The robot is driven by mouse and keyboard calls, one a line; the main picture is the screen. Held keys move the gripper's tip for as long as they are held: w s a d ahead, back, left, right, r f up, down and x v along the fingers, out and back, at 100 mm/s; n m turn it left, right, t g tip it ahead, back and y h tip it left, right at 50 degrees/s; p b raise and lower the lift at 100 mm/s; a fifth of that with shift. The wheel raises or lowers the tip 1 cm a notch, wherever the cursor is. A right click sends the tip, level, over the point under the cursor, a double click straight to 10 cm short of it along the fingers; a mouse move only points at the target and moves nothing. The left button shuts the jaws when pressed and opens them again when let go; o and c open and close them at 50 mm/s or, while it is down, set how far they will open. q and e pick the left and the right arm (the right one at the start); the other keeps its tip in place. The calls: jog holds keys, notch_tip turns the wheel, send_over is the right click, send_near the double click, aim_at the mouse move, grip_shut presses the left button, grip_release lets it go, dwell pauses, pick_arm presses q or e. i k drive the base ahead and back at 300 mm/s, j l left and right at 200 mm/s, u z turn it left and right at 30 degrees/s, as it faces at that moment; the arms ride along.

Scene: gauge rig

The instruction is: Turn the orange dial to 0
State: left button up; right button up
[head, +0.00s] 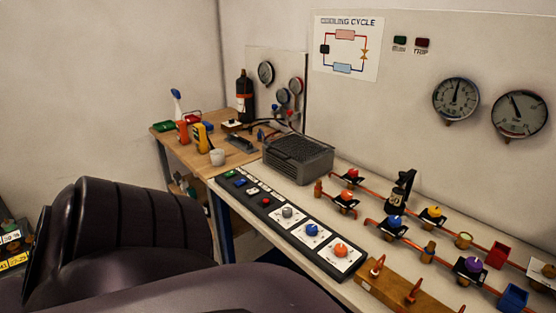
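The orange dial (341,250) is a round knob on a white square plate, at the near end of a long dark control panel on the bench. A blue dial (312,230) and a grey dial (287,212) sit behind it in the same row. The markings on the orange dial's plate are too small to read, so I cannot tell its setting. Large dark purple parts of my own arm fill the lower left and foreground. Neither gripper shows in the head view.
Copper pipes with several coloured valve knobs, including a purple one (473,265), run right of the panel. A wooden block with copper hooks (392,288) lies close to the orange dial's right. A grey finned unit (298,158) stands behind. Wall gauges (456,99) hang above.

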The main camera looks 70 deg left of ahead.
aim_at(339, 249)
jog(key=l+u, duration=0.1)
jog(key=u, duration=0.3)
jog(key=k+u, duration=0.1)
jog(key=u, duration=0.3)
jog(key=l+u, duration=0.1)
jog(key=u, duration=0.3)
jog(key=i+j+u, duration=0.1)
jog(key=u, duration=0.35)
jog(key=i+j+u, duration=0.1)
jog(key=u, duration=0.4)
jog(key=i+l, duration=0.05)
